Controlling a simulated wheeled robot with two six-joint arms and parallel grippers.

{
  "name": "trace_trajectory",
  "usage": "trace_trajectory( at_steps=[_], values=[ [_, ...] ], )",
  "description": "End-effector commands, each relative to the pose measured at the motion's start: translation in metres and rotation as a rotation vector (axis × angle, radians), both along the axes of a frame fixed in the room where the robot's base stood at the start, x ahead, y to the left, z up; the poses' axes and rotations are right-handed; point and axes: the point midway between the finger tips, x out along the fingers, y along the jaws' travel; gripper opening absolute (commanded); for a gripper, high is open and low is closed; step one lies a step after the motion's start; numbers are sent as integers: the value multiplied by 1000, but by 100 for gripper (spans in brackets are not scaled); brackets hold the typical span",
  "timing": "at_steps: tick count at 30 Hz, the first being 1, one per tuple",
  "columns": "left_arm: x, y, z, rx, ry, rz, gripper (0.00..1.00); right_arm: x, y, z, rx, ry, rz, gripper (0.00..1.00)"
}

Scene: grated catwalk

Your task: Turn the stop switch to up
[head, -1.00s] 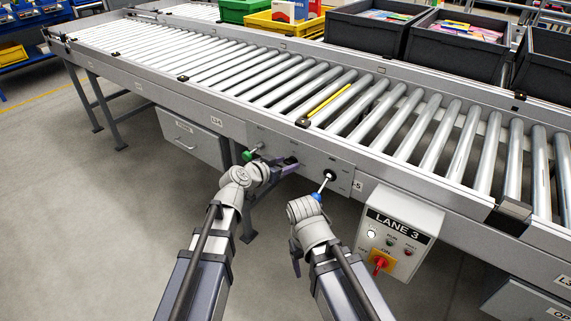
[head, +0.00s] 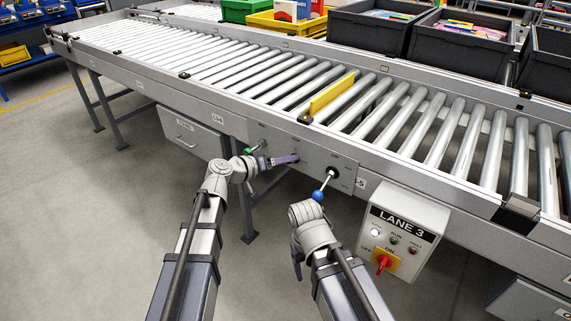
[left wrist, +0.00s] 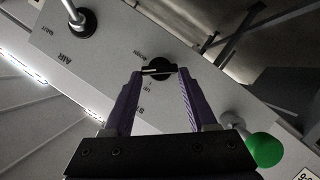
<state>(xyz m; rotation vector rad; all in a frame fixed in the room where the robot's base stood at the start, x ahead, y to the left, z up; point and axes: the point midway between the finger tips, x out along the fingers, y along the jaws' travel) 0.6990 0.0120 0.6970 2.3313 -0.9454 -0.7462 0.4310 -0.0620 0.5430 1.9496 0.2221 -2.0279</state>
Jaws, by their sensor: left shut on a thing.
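The stop switch (left wrist: 164,66) is a small dark round knob on the grey panel (left wrist: 95,42), with small lettering beside it. In the left wrist view, the purple fingers of my left gripper (left wrist: 158,76) are at the switch and shut on it. A light bar shows across between the fingertips. In the head view my left gripper (head: 292,159) reaches the panel from the left and covers the switch. A yellow stop plate (head: 332,95) stands up between the rollers.
A blue-ball lever (head: 318,195) is on the panel right of the switch, and a green-ball lever (left wrist: 264,150) is on the other side. The LANE 3 box (head: 403,232) hangs further right. Floor at left is clear.

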Motion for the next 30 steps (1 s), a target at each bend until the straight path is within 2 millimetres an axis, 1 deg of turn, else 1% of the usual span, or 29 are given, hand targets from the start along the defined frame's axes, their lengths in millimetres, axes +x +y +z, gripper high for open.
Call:
trace_trajectory(
  at_steps=[1,18,24,30],
  values=[
    [1,1,-5,-30,26,-1,2,0,0,-7,1,0,1,71],
    [3,4,-14,-456,338,-3,2,0,1,-52,7,0,10,71],
    [3,5,-15,-573,423,-3,2,0,2,-65,9,0,12,71],
    [3,5,-15,-657,485,-1,2,0,2,-74,9,0,10,71]
  ],
)
